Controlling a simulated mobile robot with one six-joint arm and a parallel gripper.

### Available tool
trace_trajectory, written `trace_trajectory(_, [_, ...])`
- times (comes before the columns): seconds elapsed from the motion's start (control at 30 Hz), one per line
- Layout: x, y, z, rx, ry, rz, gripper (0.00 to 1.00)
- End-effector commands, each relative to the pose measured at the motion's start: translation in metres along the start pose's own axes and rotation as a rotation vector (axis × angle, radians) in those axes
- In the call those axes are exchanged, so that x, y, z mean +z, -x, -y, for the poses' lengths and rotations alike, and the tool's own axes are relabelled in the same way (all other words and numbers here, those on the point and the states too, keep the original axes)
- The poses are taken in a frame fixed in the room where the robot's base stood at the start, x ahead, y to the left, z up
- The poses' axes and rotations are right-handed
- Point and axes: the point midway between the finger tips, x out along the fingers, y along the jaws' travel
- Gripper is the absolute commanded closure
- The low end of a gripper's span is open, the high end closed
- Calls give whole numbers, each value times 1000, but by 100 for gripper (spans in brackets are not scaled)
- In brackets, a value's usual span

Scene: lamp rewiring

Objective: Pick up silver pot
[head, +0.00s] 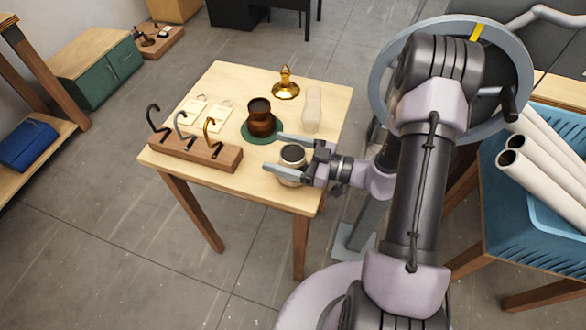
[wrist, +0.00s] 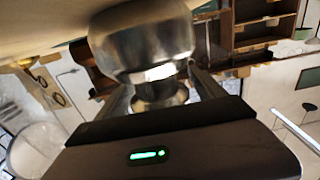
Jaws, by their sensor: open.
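The silver pot (head: 292,178) stands upright near the right front edge of the wooden table (head: 255,187), its dark open mouth facing up. My gripper (head: 274,153) reaches in from the right, its fingers open on either side of the pot. In the wrist view the shiny silver pot (wrist: 143,40) fills the upper middle, with parts of both fingers beside its narrower part. The picture appears upside down there. Whether a finger touches the pot cannot be told.
A brown pot (head: 261,122) on a green mat (head: 247,131) stands close behind the upper finger. A wooden block with hooks (head: 193,151) lies to the left. A golden piece (head: 286,86) and a clear glass (head: 312,108) stand behind. Pale tubes (head: 545,165) lie far right.

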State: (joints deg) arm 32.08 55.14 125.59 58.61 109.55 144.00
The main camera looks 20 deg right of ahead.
Motion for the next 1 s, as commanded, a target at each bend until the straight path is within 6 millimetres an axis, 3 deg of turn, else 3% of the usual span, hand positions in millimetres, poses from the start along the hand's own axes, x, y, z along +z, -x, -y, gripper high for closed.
trace_trajectory(0.07, [0, 0, 0, 0, 0, 0, 21])
trace_trajectory(0.47, [0, 1, 0, 0, 0, 0, 98])
trace_trajectory(0.8, [-2, 1, 0, 0, 1, 0, 100])
trace_trajectory(1.0, [-23, 1, 0, 0, 2, 0, 100])
